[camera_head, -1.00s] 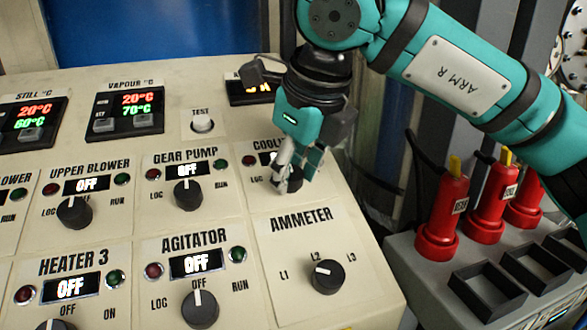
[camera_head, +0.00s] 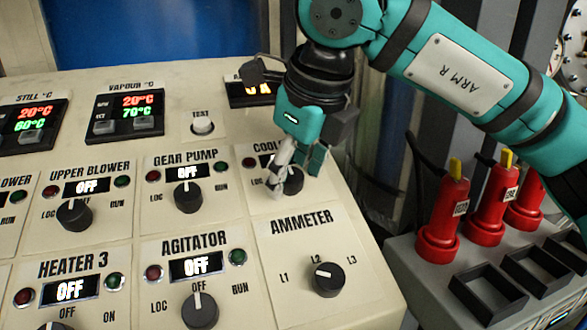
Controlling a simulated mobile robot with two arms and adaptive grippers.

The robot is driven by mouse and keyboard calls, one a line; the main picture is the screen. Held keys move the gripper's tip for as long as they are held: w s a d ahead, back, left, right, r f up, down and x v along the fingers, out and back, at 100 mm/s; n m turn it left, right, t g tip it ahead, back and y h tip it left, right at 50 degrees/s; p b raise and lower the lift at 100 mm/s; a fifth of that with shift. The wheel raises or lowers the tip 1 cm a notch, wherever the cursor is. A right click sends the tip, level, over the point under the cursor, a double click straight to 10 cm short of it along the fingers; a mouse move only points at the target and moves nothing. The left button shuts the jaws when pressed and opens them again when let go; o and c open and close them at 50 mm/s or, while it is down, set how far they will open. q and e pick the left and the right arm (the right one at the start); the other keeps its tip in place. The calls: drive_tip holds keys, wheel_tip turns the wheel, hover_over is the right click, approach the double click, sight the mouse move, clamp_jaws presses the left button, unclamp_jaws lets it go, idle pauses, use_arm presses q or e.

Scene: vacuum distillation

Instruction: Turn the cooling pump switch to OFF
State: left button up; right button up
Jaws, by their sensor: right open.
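The cooling pump switch (camera_head: 291,182) is a black round knob on the cream control panel, under a label (camera_head: 266,148) of which only "COOL" shows. A red lamp (camera_head: 249,162) and "LOC" show at its left. Its display is mostly hidden behind my right gripper (camera_head: 294,176), so its reading cannot be told. The right gripper is open and points down at the knob, with one finger at the knob's left side and the other behind its upper right. I cannot tell whether the fingers touch it. My left gripper is not in view.
The gear pump knob (camera_head: 187,196) sits left of it, and the ammeter knob (camera_head: 327,279) below. The agitator knob (camera_head: 200,310) is lower left. A round test button (camera_head: 203,125) is above left. Red cylinders (camera_head: 443,219) and black open trays (camera_head: 487,291) stand on a grey unit at right.

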drive_tip(key=v, duration=1.1)
drive_tip(key=shift+s+r, duration=0.25)
drive_tip(key=shift+r, duration=0.05)
drive_tip(key=shift+d, duration=0.1)
